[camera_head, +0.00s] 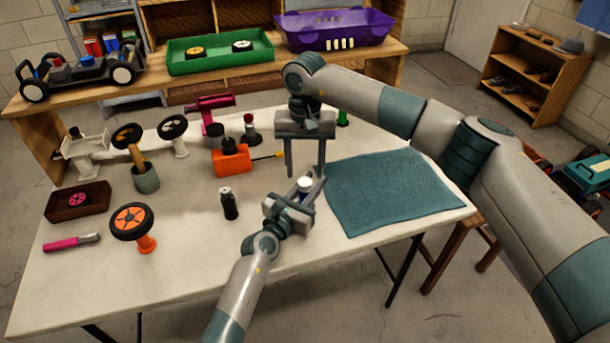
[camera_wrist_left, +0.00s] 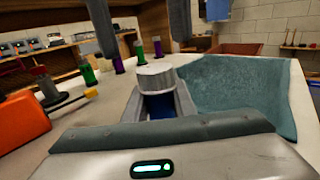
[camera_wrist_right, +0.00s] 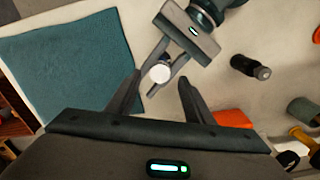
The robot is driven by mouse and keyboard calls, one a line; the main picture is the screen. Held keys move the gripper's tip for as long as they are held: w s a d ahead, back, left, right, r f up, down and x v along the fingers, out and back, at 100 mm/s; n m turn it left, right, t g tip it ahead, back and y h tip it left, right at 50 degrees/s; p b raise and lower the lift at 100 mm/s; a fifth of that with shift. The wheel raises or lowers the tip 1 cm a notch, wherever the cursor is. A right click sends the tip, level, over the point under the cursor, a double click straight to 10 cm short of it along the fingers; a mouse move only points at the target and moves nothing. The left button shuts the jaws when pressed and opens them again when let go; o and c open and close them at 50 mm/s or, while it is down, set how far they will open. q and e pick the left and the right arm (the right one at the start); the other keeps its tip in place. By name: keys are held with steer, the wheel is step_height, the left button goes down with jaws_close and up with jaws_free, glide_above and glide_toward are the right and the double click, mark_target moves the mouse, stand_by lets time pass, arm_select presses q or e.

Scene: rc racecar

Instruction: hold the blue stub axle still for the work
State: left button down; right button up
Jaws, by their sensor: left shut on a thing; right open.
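The blue stub axle (camera_head: 305,184) stands upright over the table between the fingers of my left gripper (camera_head: 303,192), which is shut on it. In the left wrist view its pale round top (camera_wrist_left: 156,76) sticks up above the fingers and a blue part shows lower down between them. My right gripper (camera_head: 305,171) is open and empty, fingers pointing down just above the axle. In the right wrist view the axle's white top (camera_wrist_right: 159,73) shows between the right fingertips, apart from them. The axle's lower end is hidden.
A teal mat (camera_head: 390,190) lies right of the grippers. A dark bottle (camera_head: 228,203) stands at left, an orange block with a yellow-handled tool (camera_head: 232,160) behind it. A wheel on an orange stand (camera_head: 132,222) is further left. The table front between is clear.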

mark_target(305, 182)
steer(key=shift+f, duration=1.65)
steer(key=shift+c, duration=0.6)
steer(key=c, duration=0.9)
steer(key=shift+c, duration=0.2)
